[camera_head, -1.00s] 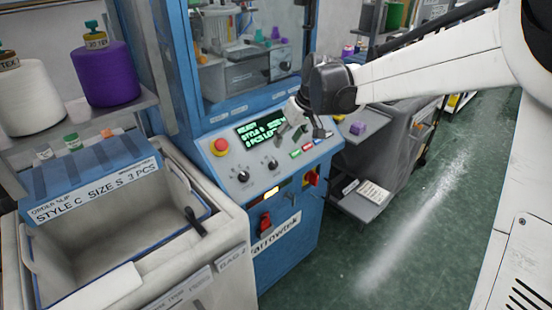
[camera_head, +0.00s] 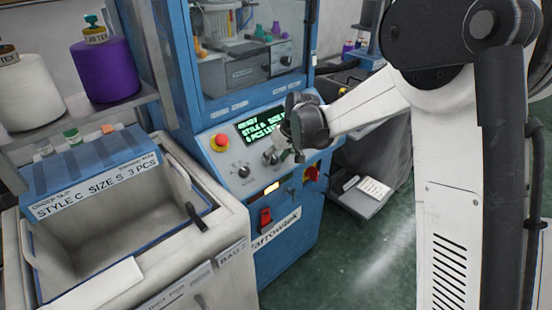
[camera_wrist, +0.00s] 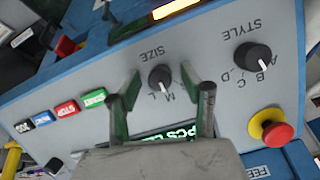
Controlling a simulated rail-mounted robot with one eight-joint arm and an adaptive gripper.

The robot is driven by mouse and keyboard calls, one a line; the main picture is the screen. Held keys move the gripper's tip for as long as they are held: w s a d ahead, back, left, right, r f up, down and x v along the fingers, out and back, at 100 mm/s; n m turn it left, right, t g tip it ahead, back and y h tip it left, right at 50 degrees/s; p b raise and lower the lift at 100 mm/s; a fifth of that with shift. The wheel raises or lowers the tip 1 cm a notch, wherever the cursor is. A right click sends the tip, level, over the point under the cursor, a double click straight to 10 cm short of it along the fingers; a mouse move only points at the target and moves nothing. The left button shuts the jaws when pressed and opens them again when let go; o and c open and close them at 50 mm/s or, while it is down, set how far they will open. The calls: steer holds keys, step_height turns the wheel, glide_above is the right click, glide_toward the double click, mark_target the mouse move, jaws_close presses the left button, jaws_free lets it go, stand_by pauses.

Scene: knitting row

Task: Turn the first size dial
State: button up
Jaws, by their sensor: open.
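The size dial (camera_wrist: 160,78) is a black knob with a pale pointer mark, under the upside-down SIZE label in the wrist view. M and L show near it; I cannot tell exactly which letter the mark meets. My gripper (camera_wrist: 159,71) is open, one finger on each side of the dial, with no clear contact. In the head view my gripper (camera_head: 283,157) is at the blue machine's control panel and hides much of the size dial. The style dial (camera_wrist: 252,57) sits beside it, lettered A to D; it also shows in the head view (camera_head: 243,170).
A red stop button (camera_wrist: 277,133) is near the style dial. Coloured push buttons, including a green one (camera_wrist: 94,98), lie on the other side. A green-lettered display (camera_head: 262,125) is above the dials. A grey bin (camera_head: 100,215) stands left of the machine.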

jaws_close()
steer(key=shift+n, duration=0.3)
steer(key=n+t+h+b, duration=0.1)
steer(key=n+b, duration=0.2)
steer(key=shift+s+f+n, duration=0.1)
steer(key=shift+n, duration=0.3)
steer(key=shift+n+t+b, duration=0.5)
steer(key=shift+n+b, duration=0.35)
steer(key=shift+n, duration=1.05)
jaws_free()
